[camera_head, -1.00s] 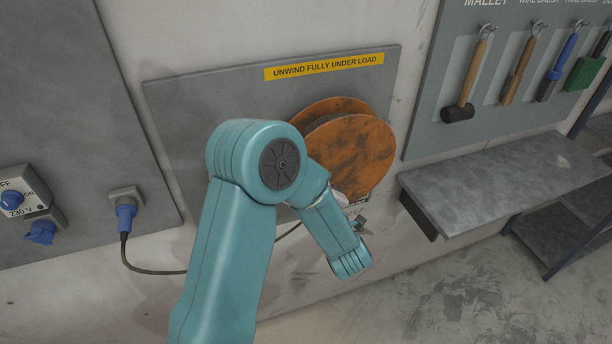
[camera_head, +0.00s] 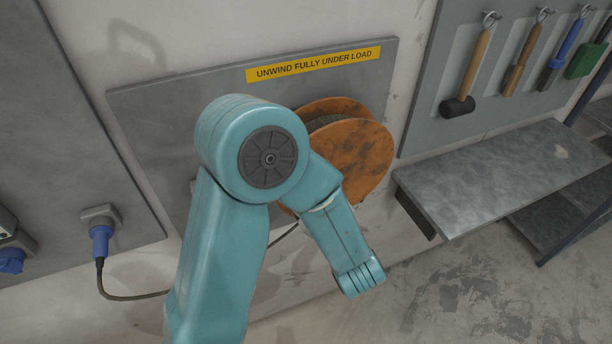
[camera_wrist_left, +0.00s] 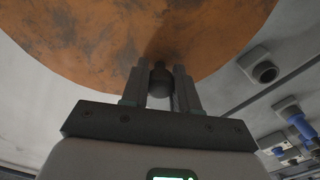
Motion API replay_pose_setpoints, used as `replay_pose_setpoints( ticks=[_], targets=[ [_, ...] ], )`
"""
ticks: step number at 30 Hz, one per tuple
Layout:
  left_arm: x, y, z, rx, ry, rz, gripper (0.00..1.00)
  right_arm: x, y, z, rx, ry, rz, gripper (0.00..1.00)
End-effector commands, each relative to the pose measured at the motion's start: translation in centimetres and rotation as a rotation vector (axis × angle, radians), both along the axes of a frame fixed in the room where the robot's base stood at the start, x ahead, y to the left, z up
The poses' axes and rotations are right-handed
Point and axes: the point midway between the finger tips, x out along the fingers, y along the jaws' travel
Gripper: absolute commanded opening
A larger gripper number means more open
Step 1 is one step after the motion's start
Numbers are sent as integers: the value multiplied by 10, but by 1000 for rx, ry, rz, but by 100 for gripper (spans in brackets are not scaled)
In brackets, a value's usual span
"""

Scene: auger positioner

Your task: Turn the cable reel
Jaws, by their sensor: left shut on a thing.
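The cable reel (camera_head: 355,160) is an orange, worn, two-flanged drum mounted on a grey wall panel in the head view. My left arm hides its lower left part. In the left wrist view, the reel's orange flange (camera_wrist_left: 100,45) fills the top. My left gripper (camera_wrist_left: 160,85) is shut on a dark rounded knob (camera_wrist_left: 160,82) at the flange's lower edge. In the head view the gripper itself is hidden behind my left arm. My right gripper is in neither view.
A yellow label (camera_head: 313,64) reads "UNWIND FULLY UNDER LOAD". A blue plug (camera_head: 101,241) with a dark cable sits at left. A grey shelf (camera_head: 500,180) juts out right of the reel, below hanging tools such as a mallet (camera_head: 458,106).

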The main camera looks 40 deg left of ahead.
Motion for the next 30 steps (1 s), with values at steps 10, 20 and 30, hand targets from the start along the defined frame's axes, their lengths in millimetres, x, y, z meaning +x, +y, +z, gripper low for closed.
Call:
replay_pose_setpoints(
  ticks=[10,20,30],
  targets=[
    [-5,-6,2,7,16,-1,0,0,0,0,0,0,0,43],
    [-5,-6,2,7,18,-1,39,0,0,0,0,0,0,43],
    [-3,-5,2,7,16,-1,55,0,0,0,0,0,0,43]
  ],
)
